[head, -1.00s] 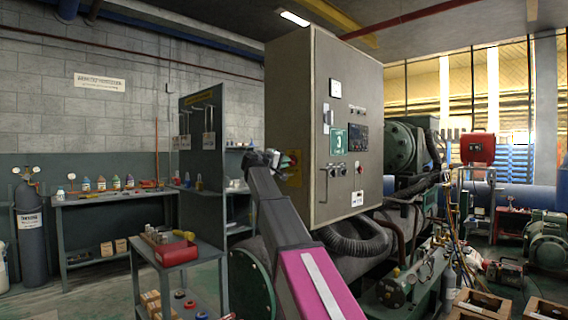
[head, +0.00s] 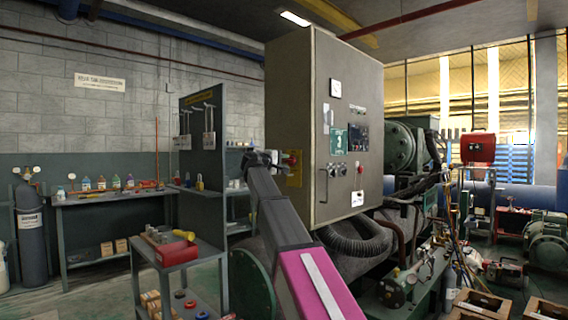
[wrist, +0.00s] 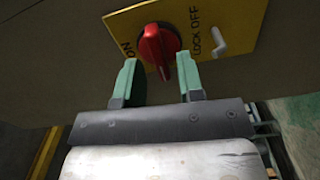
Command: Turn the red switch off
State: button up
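The red switch (wrist: 159,46) is a rotary knob on a yellow plate (wrist: 215,22) marked ON at left and LOCK OFF at right, in the wrist view. Its handle points down toward my gripper, tilted slightly. My gripper (wrist: 157,75) is open, with its two green fingertips on either side of the knob's lower end; I cannot tell whether they touch it. In the head view the red switch (head: 293,160) and yellow plate (head: 294,178) sit on the left side of the grey cabinet (head: 290,100), with my gripper (head: 272,158) just left of them.
A white hook-shaped hasp (wrist: 220,42) sits on the plate right of the knob. A dark green tool board (head: 205,130) stands left of my arm. A cart with a red tray (head: 175,253) stands at lower left. Hoses and machinery lie right of the cabinet.

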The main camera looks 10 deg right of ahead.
jog(key=v, duration=0.8)
jog(key=shift+s+a, duration=0.2)
jog(key=shift+a, duration=0.05)
dwell(0.4)
jog(key=s+d+f+g+y, duration=0.1)
jog(key=s+d+f+y, duration=0.1)
jog(key=f, duration=1.1)
jog(key=s+d+f+m+g+y, duration=0.1)
jog(key=s+d+f+g+y, duration=0.15)
jog(key=f, duration=1.15)
jog(key=s+d+f+g+y, duration=0.1)
jog(key=s+d+f+y, duration=0.15)
jog(key=f, duration=1.05)
jog(key=s+f+m+g+y, duration=0.2)
jog(key=s+f+g+y, duration=0.1)
jog(key=s+f, duration=0.9)
jog(key=s+f+m+g+y, duration=0.3)
jog(key=s+f, duration=0.9)
jog(key=f, duration=0.6)
jog(key=shift+s+d+y, duration=0.3)
jog(key=shift+d+y, duration=0.15)
jog(key=shift+y, duration=0.35)
